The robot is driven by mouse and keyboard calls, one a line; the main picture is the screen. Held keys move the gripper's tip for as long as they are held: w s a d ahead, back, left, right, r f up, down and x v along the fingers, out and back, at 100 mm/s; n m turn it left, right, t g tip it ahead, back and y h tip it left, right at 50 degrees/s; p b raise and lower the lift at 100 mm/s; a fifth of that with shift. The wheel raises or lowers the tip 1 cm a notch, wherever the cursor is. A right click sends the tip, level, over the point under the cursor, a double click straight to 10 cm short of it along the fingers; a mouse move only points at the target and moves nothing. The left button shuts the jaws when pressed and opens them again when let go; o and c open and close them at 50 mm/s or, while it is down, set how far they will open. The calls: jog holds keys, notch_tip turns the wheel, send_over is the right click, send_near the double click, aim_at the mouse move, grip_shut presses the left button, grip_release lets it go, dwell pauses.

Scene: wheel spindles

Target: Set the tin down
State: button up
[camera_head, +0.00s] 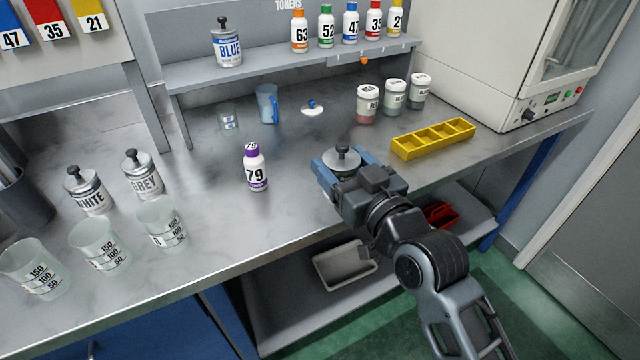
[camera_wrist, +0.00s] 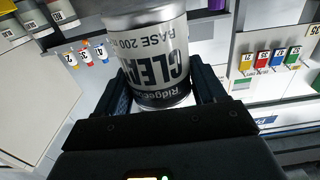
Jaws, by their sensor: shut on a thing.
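The tin is a silver can with a white label reading "CLEAR"; it shows large in the wrist view (camera_wrist: 155,60). In the head view its grey lid with a dark knob (camera_head: 343,158) shows between the blue-padded jaws. My gripper (camera_head: 338,168) is shut on the tin near the front of the steel bench, left of the yellow tray. The tin appears upright. Its base is hidden by my gripper and arm in the head view, so I cannot tell whether it touches the bench.
A yellow divided tray (camera_head: 433,139) lies right of my gripper, with several lidded jars behind. A purple-capped bottle marked 79 (camera_head: 256,168) stands to the left. WHITE (camera_head: 88,190) and GREY (camera_head: 143,175) tins and clear cups stand farther left. Bench between bottle and gripper is clear.

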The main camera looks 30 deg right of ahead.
jog(key=shift+w+a+f+p, duration=0.1)
jog(key=shift+w+a+f, duration=0.35)
jog(key=shift+f, duration=0.6)
jog(key=shift+w+a+f+p, duration=0.15)
jog(key=shift+w+a+f, duration=0.25)
jog(key=shift+f, duration=0.6)
jog(key=shift+w+a+f+p, duration=0.1)
jog(key=shift+w+a+f, duration=0.35)
jog(key=shift+f, duration=0.6)
jog(key=shift+s+a+f, duration=0.1)
jog(key=shift+s, duration=0.05)
jog(key=o, duration=1.3)
jog(key=shift+s, duration=0.1)
jog(key=shift+s+b, duration=1.1)
jog(key=shift+s, duration=4.8)
